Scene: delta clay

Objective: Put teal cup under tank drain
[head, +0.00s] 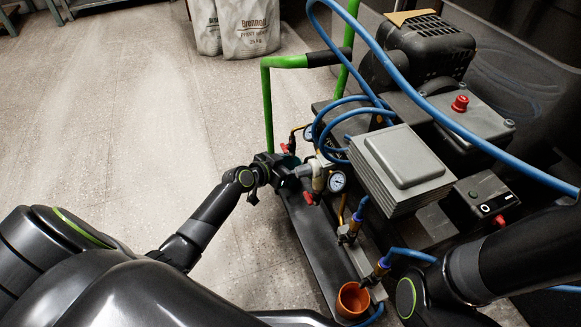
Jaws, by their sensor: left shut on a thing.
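My left gripper (284,173) is at the left side of the compressor cart, beside the brass fittings and gauges. It is shut on a small dark teal thing (289,161), which looks like the teal cup. The jaws and fittings hide most of it, so I cannot tell its tilt or whether it touches anything. I cannot pick out the tank drain for certain among the valves. My right arm comes in from the right, and its gripper is not in view.
An orange cup (353,301) stands at the cart's near end under a blue hose fitting. A blue hose (455,120) loops over the compressor. A green handle (267,105) rises at the cart's far left. White sacks (248,29) stand behind. The floor at left is clear.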

